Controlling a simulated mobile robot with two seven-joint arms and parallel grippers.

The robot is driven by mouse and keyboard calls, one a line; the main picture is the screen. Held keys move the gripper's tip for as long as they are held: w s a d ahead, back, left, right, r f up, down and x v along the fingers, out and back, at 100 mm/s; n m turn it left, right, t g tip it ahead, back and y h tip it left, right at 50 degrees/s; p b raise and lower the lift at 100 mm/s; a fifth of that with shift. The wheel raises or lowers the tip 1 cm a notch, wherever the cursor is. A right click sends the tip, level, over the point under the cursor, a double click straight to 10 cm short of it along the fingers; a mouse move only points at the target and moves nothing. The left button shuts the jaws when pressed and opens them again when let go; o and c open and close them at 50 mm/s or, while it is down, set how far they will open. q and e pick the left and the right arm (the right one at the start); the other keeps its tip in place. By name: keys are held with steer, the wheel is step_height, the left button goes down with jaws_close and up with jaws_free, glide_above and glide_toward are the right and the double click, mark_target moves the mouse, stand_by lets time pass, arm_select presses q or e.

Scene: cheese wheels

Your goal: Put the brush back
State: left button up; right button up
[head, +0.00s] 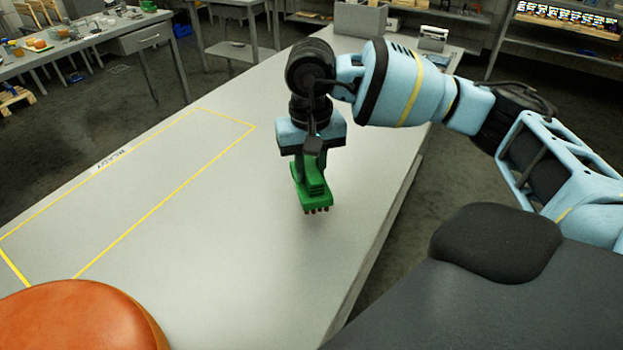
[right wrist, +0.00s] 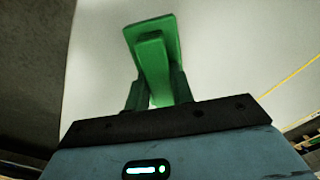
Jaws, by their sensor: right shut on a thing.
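A green brush (head: 314,194) with short brown bristles on its underside hangs from my right gripper (head: 310,165), over the grey table. My right gripper is shut on the brush, and the bristles point down. I cannot tell how far they are above the table top. In the right wrist view the green brush (right wrist: 153,55) stands out beyond the gripper's dark front edge. The fingers are partly hidden there. My left gripper is not in view.
The table (head: 240,230) has a yellow-taped rectangle with a "READY" label at its left. An orange cheese wheel (head: 75,318) sits at the near left. A grey box (head: 361,19) stands at the far end. The middle is clear.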

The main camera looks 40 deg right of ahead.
mark_target(311, 167)
step_height(311, 167, down, 3)
steer(key=shift+f, duration=0.1)
steer(key=shift+f, duration=0.2)
steer(key=o, duration=1)
steer(key=shift+s, duration=0.1)
steer(key=shift+c, duration=0.2)
steer(key=shift+r, duration=0.3)
step_height(311, 167, up, 12)
steer(key=shift+f, duration=0.1)
